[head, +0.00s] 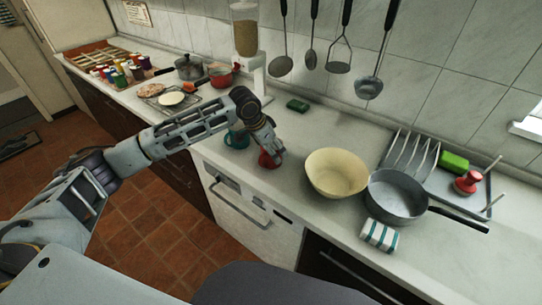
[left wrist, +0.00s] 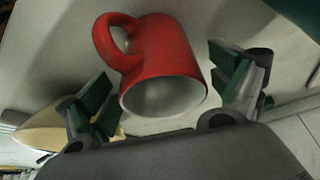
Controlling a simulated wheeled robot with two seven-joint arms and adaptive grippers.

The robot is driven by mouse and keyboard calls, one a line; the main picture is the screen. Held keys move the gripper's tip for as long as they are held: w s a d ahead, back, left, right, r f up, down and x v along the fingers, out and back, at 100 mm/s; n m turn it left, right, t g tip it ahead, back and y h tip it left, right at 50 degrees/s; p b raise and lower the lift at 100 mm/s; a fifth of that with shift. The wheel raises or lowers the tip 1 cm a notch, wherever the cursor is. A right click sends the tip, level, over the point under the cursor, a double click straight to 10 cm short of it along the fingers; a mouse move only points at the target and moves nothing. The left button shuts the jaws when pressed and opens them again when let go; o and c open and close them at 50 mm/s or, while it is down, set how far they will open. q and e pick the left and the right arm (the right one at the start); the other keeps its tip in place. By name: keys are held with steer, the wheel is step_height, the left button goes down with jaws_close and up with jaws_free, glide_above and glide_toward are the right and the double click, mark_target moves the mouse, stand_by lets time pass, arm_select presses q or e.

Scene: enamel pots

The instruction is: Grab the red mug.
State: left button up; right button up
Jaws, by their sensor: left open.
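The red mug (head: 266,161) stands on the counter near its front edge, partly hidden under my left gripper (head: 268,152) in the head view. In the left wrist view the red mug (left wrist: 160,62) lies between the two finger pads, with its opening toward the camera and its handle at the upper left. My left gripper (left wrist: 166,98) is open, with a finger on each side of the mug and visible gaps between the pads and the mug. My right gripper is in neither view.
A teal mug (head: 237,138) stands just left of the red mug. A cream bowl (head: 336,174) stands to its right, then a grey pan (head: 397,194) and a striped cloth (head: 380,236). A grain dispenser (head: 246,45) stands behind. The counter behind the red mug is mostly clear.

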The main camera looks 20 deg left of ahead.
arm_select(q)
steer(key=x, duration=0.3)
steer(key=shift+w+f, duration=0.1)
steer(key=shift+c, duration=0.2)
steer(key=c, duration=0.9)
steer(key=shift+f, duration=0.1)
steer(key=shift+c, duration=0.7)
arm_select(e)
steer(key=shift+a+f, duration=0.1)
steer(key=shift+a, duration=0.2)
